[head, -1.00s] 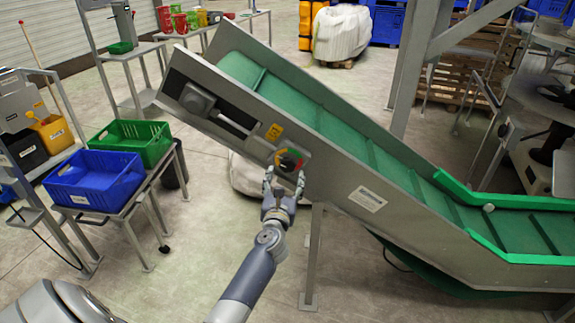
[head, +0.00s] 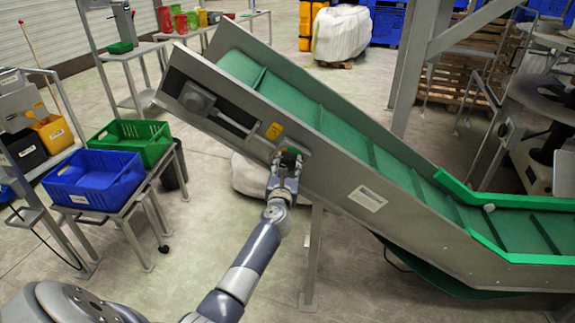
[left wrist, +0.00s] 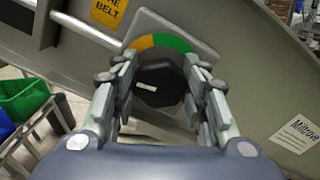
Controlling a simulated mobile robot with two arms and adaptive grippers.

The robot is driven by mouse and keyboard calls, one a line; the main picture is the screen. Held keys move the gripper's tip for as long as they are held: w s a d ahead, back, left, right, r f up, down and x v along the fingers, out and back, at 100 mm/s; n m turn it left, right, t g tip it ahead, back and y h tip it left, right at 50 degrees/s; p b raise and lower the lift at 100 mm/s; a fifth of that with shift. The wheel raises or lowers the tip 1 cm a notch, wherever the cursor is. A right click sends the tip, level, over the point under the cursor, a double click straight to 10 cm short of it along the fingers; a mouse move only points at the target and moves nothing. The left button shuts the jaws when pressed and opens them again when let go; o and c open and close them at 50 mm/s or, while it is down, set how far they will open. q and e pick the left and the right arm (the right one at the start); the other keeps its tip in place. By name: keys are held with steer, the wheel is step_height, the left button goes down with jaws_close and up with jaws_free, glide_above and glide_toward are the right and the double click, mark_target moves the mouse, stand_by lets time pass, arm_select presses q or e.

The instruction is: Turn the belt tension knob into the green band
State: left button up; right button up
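The black belt tension knob (left wrist: 160,82) is on a grey plate (left wrist: 197,32) on the conveyor's side. An orange band (left wrist: 144,43) and a green band (left wrist: 174,43) show above the knob; the rest of the dial is hidden. A white mark lies on the knob's face, left of and below its middle. My left gripper (left wrist: 162,88) is open, with its fingers on either side of the knob; small gaps seem to show, so contact is unclear. In the head view my left gripper (head: 287,167) covers most of the knob. My right gripper is not in view.
The inclined conveyor (head: 330,168) with its green belt fills the middle and right. A yellow belt label (left wrist: 108,12) is beside the dial. A blue crate (head: 95,183) and a green crate (head: 131,137) stand on a low table to the left.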

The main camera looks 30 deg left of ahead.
arm_select(q)
steer(key=shift+m, duration=0.3)
steer(key=m+p, duration=0.2)
steer(key=shift+r+m, duration=0.1)
steer(key=shift+m, duration=0.2)
steer(key=m+p, duration=0.2)
steer(key=m, duration=0.3)
steer(key=shift+d+m, duration=0.15)
steer(key=shift+m, duration=0.15)
steer(key=m+p, duration=0.1)
steer(key=m, duration=0.2)
steer(key=m+p, duration=0.1)
steer(key=m, duration=0.2)
steer(key=shift+w+f, duration=0.1)
steer(key=shift+f, duration=0.1)
steer(key=m+p, duration=0.1)
steer(key=m, duration=0.4)
steer(key=shift+f+p, duration=0.1)
steer(key=shift+p, duration=0.2)
steer(key=o, duration=1.1)
steer(key=shift+f, duration=0.1)
